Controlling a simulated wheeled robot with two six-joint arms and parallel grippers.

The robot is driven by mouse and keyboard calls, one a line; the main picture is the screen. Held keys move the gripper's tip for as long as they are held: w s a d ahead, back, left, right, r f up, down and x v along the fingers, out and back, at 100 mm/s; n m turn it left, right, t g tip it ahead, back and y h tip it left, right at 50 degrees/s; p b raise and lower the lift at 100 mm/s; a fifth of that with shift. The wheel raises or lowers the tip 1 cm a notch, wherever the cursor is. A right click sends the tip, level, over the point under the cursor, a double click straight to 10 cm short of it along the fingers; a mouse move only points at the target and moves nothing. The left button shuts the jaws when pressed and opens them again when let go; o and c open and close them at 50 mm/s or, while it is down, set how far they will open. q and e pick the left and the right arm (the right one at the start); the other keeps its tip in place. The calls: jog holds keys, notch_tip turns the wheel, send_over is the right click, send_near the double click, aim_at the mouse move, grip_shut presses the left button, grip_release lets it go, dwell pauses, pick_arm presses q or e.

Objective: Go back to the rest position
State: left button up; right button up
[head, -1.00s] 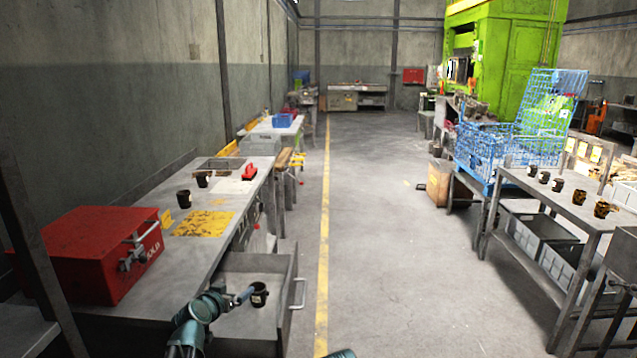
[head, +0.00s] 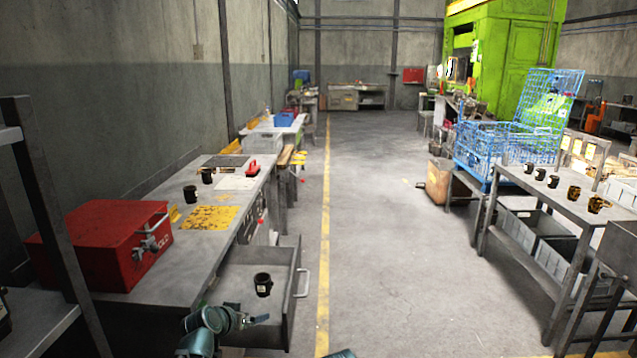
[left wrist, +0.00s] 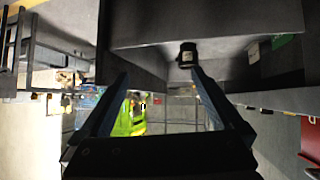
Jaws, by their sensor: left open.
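My left gripper (head: 260,319) is low in the head view, over the near part of the open drawer (head: 292,312). Its two fingers are spread and empty in the left wrist view (left wrist: 160,78). A black cup (head: 263,285) with a pale label stands upright in the drawer, just beyond the gripper and apart from it in the head view. The cup also shows in the left wrist view (left wrist: 187,55), near one fingertip in the picture. My right gripper is not in view; only a teal bit of my own body shows at the bottom edge.
The workbench (head: 172,262) carries a red toolbox (head: 105,245), two black cups (head: 190,194) and a yellow worn patch (head: 208,218). A dark metal frame (head: 55,230) stands at the left. A table (head: 560,200) with several cups is at the right. The floor aisle (head: 380,250) is clear.

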pick_arm(q)
jog(key=s+d+f+n+g+y, duration=0.15)
jog(key=s+f+g, duration=0.3)
jog(key=s, duration=0.65)
jog(key=s+d+f+n+g+y, duration=0.15)
jog(key=s+f+g, duration=0.3)
jog(key=s, duration=0.75)
jog(key=s+d+r+m+p, duration=0.2)
jog(key=d+r+p, duration=0.3)
jog(key=r+p, duration=0.2)
jog(key=s+d+r+m+g+y+p, duration=0.1)
jog(key=s+d+r+m+p, duration=0.1)
jog(key=d+r+p, duration=0.3)
notch_tip(320, 180, up, 2)
jog(key=shift+s+r+g+p, duration=0.3)
jog(key=shift+s+p, duration=0.1)
jog(key=shift+p, duration=0.75)
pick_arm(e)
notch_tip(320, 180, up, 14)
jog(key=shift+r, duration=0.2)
pick_arm(q)
jog(key=shift+f, duration=0.1)
